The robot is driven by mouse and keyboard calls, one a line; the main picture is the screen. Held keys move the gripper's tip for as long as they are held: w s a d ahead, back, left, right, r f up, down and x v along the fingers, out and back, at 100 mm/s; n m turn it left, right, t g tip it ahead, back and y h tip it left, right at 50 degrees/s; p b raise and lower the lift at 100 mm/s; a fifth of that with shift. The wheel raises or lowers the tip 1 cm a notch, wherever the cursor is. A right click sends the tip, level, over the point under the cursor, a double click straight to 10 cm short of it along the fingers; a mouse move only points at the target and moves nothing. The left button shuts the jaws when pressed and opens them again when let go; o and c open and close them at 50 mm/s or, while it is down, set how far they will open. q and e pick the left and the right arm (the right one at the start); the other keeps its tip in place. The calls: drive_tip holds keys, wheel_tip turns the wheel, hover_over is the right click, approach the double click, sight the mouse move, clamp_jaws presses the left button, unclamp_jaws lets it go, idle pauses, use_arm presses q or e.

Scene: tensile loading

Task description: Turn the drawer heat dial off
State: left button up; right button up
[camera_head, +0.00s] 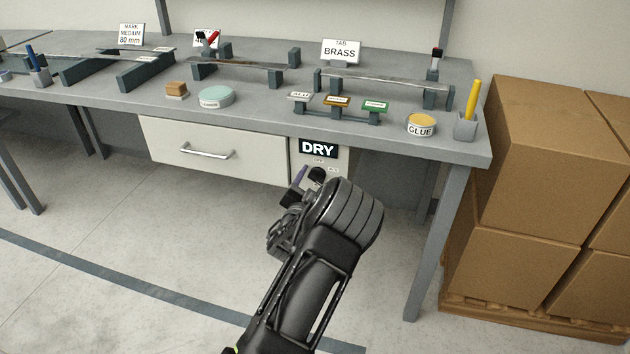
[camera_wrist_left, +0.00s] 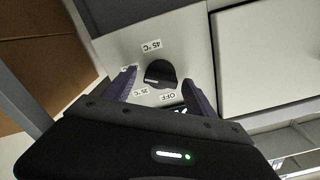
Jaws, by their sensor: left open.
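The heat dial (camera_wrist_left: 160,74) is a round black knob on a pale panel. In the left wrist view, labels for 45 °C, 25 °C and OFF surround it. In the head view the dial (camera_head: 317,174) shows just past my gripper, below the DRY sign (camera_head: 318,149). My left gripper (camera_wrist_left: 162,85) is open, with one purple finger on each side of the dial. I cannot tell whether either finger touches it. In the head view my left gripper (camera_head: 305,181) is at the panel, partly hidden by my wrist. My right gripper is not in view.
The white drawer (camera_head: 215,148) with a metal handle is shut, left of the panel. The workbench (camera_head: 270,98) above carries racks, a glue tin (camera_head: 421,124) and a pen holder (camera_head: 466,125). Cardboard boxes (camera_head: 540,160) stand at right. The floor in front is open.

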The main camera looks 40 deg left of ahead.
use_arm(q)
drive_tip(key=c, duration=1.4)
